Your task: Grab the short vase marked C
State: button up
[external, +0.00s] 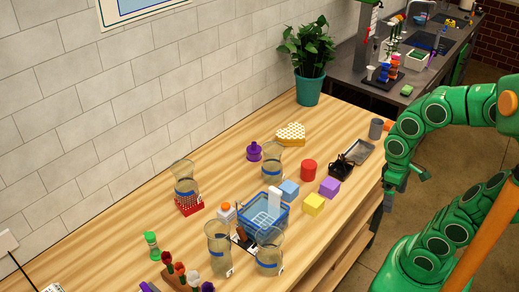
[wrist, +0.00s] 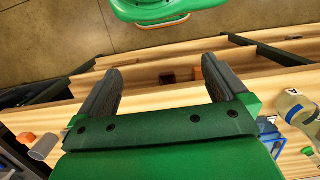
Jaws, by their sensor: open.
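Several clear glass vases with blue bands and small white labels stand on the wooden table in the external view. Another vase (external: 271,165) is behind the blue basket. Two more, a left vase (external: 219,250) and a right vase (external: 268,252), stand in front of it. The label letters are too small to read, so I cannot tell which is C. My gripper (external: 386,202) is at the table's right edge, away from the vases. In the wrist view my gripper (wrist: 160,82) is open and empty; a glass vase (wrist: 296,108) shows at right.
A blue basket (external: 282,221) stands among the vases. Blue (external: 289,190), yellow (external: 313,204) and purple (external: 329,187) blocks and a red cylinder (external: 309,170) lie between it and my arm. A potted plant (external: 308,60) stands at the back. The front left holds flowers (external: 180,269).

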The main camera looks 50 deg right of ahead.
aim_at(273, 149)
dwell(0.4)
jog(key=w+a+r+m+t+y, duration=0.15)
jog(key=w+a+m+y, duration=0.35)
jog(key=w, duration=0.5)
jog(key=w+a+f+m+t+y, duration=0.15)
jog(key=w+a+m+y, duration=0.25)
jog(key=w+a+m, duration=0.4)
jog(key=w+d+f+m+t, duration=0.1)
jog(key=w+d+m+t, duration=0.4)
jog(key=w+d+m, duration=0.45)
jog(key=w+d+f+m+t, duration=0.1)
jog(key=w+d+m+t, duration=0.4)
jog(key=w, duration=0.8)
jog(key=shift+g, duration=0.6)
jog(key=shift+w+d+x, duration=0.1)
jog(key=shift+x, duration=1.05)
jog(key=shift+w+d+x, duration=0.1)
jog(key=shift+d+x, duration=0.05)
jog(key=shift+x, duration=1)
jog(key=shift+w+d+x, duration=0.1)
jog(key=shift+x, duration=1.1)
grip_shut()
jog(key=shift+r, duration=0.15)
